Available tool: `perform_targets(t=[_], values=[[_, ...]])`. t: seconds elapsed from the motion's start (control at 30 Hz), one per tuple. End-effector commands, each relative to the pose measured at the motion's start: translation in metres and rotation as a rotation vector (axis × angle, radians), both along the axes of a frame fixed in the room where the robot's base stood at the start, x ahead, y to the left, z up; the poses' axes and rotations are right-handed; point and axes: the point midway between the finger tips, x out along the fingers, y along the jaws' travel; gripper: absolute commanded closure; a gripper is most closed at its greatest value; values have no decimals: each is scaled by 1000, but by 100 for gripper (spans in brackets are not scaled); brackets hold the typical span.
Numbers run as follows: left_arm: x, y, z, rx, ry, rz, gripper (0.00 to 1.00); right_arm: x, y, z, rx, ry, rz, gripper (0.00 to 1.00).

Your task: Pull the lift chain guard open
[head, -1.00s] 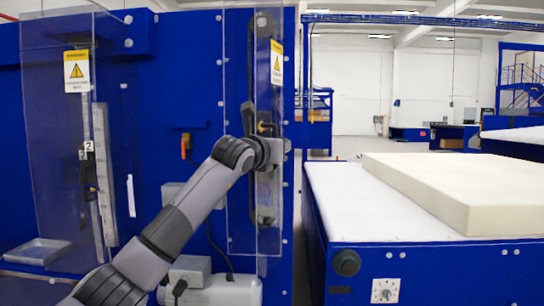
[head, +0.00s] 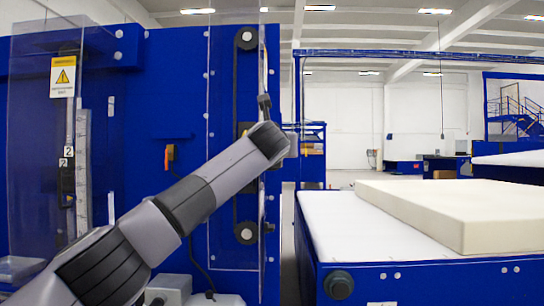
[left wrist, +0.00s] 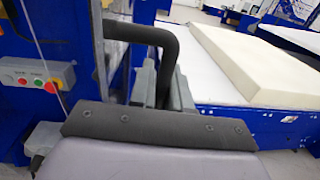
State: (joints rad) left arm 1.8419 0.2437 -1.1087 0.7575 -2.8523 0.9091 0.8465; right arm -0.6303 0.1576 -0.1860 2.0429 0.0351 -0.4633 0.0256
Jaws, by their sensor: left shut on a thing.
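The lift chain guard (head: 225,120) is a tall clear panel at the right end of the blue machine in the head view. Two dark sprockets and part of the chain run (head: 246,38) show near its right edge. My left arm reaches across the guard, and its wrist hides the middle of that edge. In the left wrist view a black bent handle (left wrist: 150,32) runs down to my left gripper (left wrist: 162,88), which is shut on it. The exact finger contact is partly hidden by the dark wrist plate. My right gripper is not in view.
Another clear guard with a yellow warning label (head: 63,77) stands at left. A button box (left wrist: 38,75) is on the machine. To the right, a cream foam block (head: 450,212) lies on a white-topped conveyor (head: 345,225). A gap separates machine and conveyor.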

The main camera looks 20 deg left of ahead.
Motion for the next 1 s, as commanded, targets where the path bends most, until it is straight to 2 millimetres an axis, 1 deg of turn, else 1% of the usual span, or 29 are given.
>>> perform_targets(t=[0.03,0.1,0.4,0.83,0.87,0.9,1.0], values=[[0,-1,0,2,-4,12,100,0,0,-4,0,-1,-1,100],[1,-2,1,1,-4,25,100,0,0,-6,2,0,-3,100],[3,-5,1,-2,-2,53,100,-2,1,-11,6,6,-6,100],[3,-5,1,-2,-1,58,100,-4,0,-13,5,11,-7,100],[3,-5,1,-2,-1,58,80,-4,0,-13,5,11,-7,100],[3,-5,1,-2,-1,58,77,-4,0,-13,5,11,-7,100],[3,-5,1,-1,1,56,77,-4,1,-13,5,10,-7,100]])
